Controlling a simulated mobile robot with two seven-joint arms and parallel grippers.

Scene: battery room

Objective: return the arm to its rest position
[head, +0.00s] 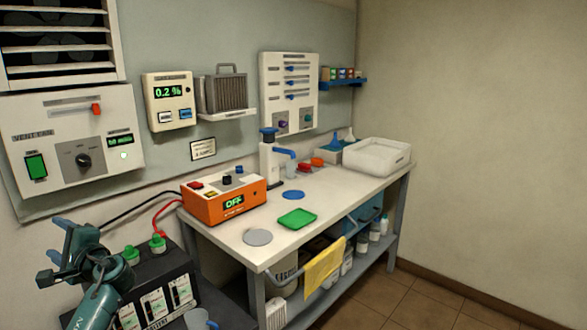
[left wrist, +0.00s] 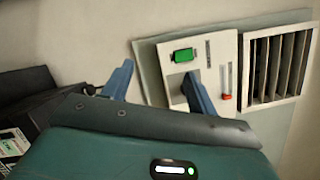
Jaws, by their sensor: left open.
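My left gripper (head: 58,240) shows at the lower left of the head view, with its teal arm coming up from the bottom edge. Its two blue fingers stand apart and nothing is between them. It is in the air in front of the wall, left of the black battery unit (head: 165,287). In the left wrist view the gripper (left wrist: 160,85) also has its fingers spread, with the vent fan panel (left wrist: 190,65) beyond them. My right gripper is in neither view.
Red and black cables run to the battery unit. A yellow cloth (head: 324,263) hangs at the bench's front. Floor (head: 440,300) is clear at right.

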